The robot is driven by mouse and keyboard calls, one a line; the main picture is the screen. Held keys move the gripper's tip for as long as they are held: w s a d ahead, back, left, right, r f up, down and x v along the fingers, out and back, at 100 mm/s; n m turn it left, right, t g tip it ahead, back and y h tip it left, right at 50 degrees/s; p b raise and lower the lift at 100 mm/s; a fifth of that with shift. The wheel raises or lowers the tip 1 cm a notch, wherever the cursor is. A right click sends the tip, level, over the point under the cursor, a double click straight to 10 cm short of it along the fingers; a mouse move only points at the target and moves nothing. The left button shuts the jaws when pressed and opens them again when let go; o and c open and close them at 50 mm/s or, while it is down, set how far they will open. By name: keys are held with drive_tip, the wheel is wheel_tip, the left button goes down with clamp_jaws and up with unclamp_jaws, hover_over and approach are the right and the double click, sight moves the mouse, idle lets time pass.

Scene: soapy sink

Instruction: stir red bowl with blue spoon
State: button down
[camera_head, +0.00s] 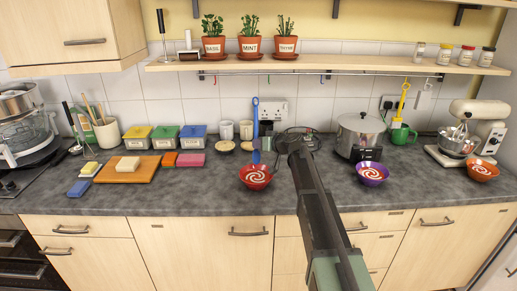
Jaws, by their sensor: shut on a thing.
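The red bowl (255,183) with a white swirl inside stands near the front of the grey counter, left of my arm. The blue spoon (255,108) is upright above the bowl, handle up, with its lower end at the bowl's opening. My gripper (262,143) reaches in from the right and is shut on the spoon around its middle. The jaws are small and dark here and hide part of the spoon. I cannot tell whether the spoon's tip touches the bowl's contents.
A purple bowl (372,180) and an orange-red bowl (482,174) stand to the right. A slow cooker (360,132) and stand mixer (470,132) are behind them. A wooden board (140,174) lies left. A shelf (330,63) with plants hangs above.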

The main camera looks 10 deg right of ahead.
wheel_tip(320, 180, down, 8)
drive_tip(key=b, duration=0.8)
drive_tip(key=shift+a+f, duration=0.1)
drive_tip(key=shift+f, duration=0.15)
